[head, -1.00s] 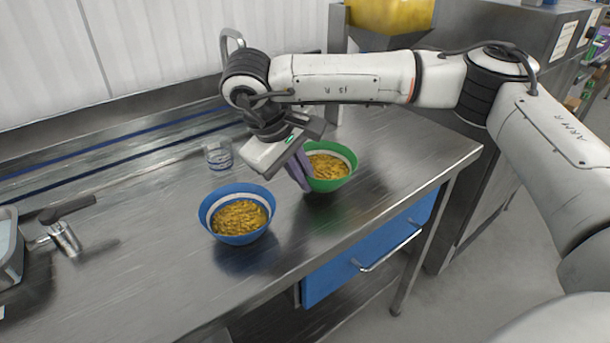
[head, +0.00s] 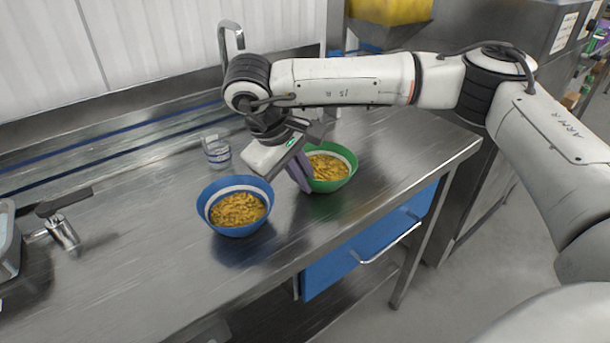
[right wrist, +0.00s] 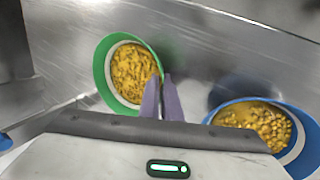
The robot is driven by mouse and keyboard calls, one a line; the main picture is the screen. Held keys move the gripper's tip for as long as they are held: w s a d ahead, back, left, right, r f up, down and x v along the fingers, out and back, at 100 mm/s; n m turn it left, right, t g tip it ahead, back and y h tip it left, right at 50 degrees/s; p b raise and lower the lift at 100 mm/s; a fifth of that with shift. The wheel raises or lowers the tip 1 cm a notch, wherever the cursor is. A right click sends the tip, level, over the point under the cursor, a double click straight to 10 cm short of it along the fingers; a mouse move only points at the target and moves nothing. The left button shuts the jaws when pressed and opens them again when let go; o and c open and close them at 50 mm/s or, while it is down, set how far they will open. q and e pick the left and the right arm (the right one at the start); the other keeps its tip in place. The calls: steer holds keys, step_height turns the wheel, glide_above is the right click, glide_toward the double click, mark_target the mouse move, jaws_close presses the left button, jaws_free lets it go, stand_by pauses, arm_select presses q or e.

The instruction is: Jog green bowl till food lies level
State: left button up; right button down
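The green bowl (head: 337,184) stands near the front edge of the metal table, to the right of the blue bowl. It holds yellow-brown food (head: 328,167), which also shows in the right wrist view (right wrist: 133,72). From these angles I cannot tell whether the food is level. My right gripper (head: 303,177) reaches down at the bowl's left side in the head view. In the right wrist view its purple fingers (right wrist: 161,86) are close together on the rim of the green bowl (right wrist: 101,72), one inside and one outside. My left gripper is not in view.
The blue bowl (head: 236,230) with similar food stands close by on the left. A clear glass (head: 217,152) stands behind it.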

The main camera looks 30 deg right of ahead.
steer(key=c, duration=1.9)
jaws_free()
steer(key=v, duration=1)
steer(key=shift+r, duration=0.2)
steer(key=shift+s, duration=0.1)
